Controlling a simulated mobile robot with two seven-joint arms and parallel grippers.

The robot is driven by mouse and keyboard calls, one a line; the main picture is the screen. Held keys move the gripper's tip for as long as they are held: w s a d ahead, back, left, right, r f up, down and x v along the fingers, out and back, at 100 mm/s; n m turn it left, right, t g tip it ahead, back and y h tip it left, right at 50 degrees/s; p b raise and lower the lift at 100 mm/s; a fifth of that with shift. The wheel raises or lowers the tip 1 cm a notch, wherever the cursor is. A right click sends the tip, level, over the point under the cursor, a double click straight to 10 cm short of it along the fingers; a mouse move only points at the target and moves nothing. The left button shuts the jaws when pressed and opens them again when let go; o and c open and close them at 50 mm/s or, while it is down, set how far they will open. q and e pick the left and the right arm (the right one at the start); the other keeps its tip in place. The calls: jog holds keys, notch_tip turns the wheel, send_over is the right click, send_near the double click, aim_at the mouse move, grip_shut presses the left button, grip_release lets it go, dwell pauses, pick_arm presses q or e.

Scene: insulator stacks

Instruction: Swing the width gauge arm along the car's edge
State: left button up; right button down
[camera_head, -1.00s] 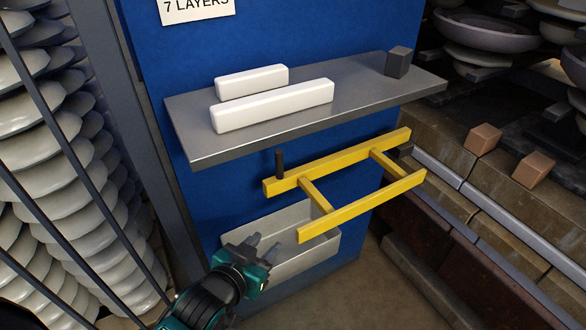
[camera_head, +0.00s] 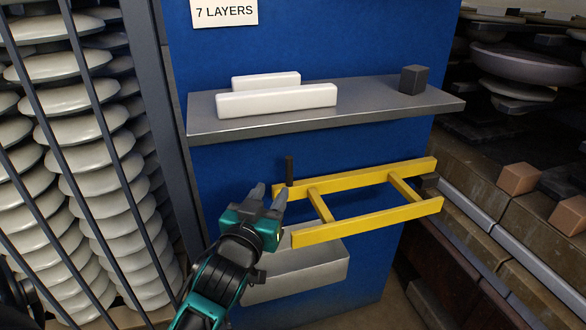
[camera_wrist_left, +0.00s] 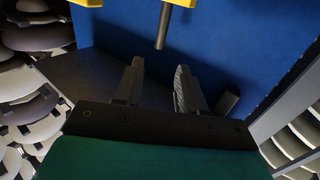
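A yellow ladder-like frame (camera_head: 365,179), which I take for the gauge arm, stands out from the blue panel below the shelf. A dark upright peg (camera_head: 289,170) rises at its left end. My left gripper (camera_head: 268,193) is just left of the peg, its fingers pointing up. In the left wrist view my left gripper (camera_wrist_left: 158,78) is open and empty. A dark peg (camera_wrist_left: 163,27) shows beyond the fingertips, apart from them, with yellow parts (camera_wrist_left: 185,2) at the top edge. My right gripper is not in view.
A grey shelf (camera_head: 370,105) above holds two white bars (camera_head: 278,99) and a dark block (camera_head: 414,79). A pale grey tray (camera_head: 300,270) is below the frame. Stacked insulators (camera_head: 85,140) behind dark bars stand left. Bricks and ledges (camera_head: 518,178) are on the right.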

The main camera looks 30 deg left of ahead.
aim_at(288, 165)
pick_arm(q)
jog(key=b+x, duration=0.1)
jog(key=x, duration=1.1)
jog(key=shift+w+a+f, duration=0.1)
jog(key=shift+w, duration=0.2)
grip_shut()
